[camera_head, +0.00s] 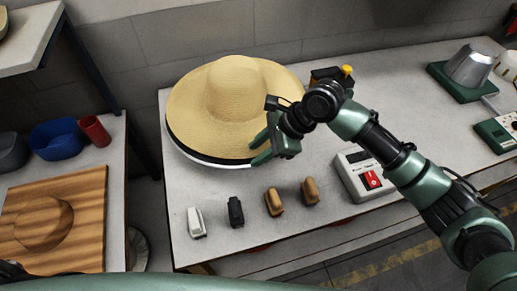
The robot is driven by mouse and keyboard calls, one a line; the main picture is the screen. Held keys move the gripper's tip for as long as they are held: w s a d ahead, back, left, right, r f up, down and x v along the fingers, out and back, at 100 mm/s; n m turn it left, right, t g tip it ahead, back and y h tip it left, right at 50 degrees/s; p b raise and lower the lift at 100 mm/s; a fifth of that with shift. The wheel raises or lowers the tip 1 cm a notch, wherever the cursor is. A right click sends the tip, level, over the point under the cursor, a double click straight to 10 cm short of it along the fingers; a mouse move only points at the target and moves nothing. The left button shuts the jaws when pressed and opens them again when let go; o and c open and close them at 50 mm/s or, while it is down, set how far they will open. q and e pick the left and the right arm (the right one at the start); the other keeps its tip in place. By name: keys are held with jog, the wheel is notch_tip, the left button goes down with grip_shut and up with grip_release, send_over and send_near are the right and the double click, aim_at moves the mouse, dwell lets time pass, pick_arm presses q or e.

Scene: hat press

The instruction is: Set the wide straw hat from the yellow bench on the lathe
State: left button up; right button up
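The wide straw hat (232,92), pale tan with a round crown and broad brim, is on the grey worktop, crown up. A black and white round edge (205,159) shows under its near brim; what it belongs to is mostly hidden. My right gripper (261,149) is at the near right edge of the brim. Its two green fingers stand apart, one above the other, and look open. I cannot tell whether they touch the brim. My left gripper is not in view. I cannot make out a yellow bench.
Small blocks stand in front of the hat: white (196,222), black (236,212) and two brown (274,202). A control box with a red switch (372,179) is to their right. A wooden board (85,205) with a hat-shaped form lies on the left table. A metal block (470,65) stands far right.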

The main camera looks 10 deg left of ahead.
jog(key=b+v, duration=0.1)
jog(key=v, duration=0.6)
jog(key=shift+d+r, duration=0.25)
jog(key=shift+r, duration=0.05)
